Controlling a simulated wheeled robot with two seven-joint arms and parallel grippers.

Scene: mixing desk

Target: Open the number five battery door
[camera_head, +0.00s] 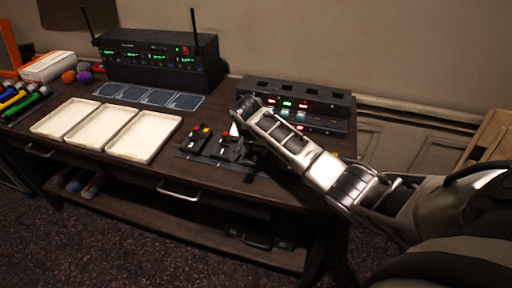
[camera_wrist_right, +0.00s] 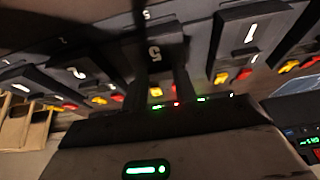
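Small black battery packs (camera_head: 197,138) with red and yellow buttons lie on a strip at the front of the desk. In the right wrist view, the pack marked 5 (camera_wrist_right: 154,52) is in the middle, with a yellow and a red spot below its number. My right gripper (camera_head: 250,158) is over these packs in the head view, its tips partly hidden. In the wrist view its dark fingers appear apart, one on each side of the yellow spot. I cannot tell whether they touch pack 5, or whether its door is shut. My left gripper is out of view.
A pack marked 1 (camera_wrist_right: 250,33) is close on the right in the wrist view, another numbered pack (camera_wrist_right: 75,73) on the left. A black rack with lit displays (camera_head: 290,104) stands behind my gripper. White trays (camera_head: 140,135) and a receiver with antennas (camera_head: 160,60) are on the left.

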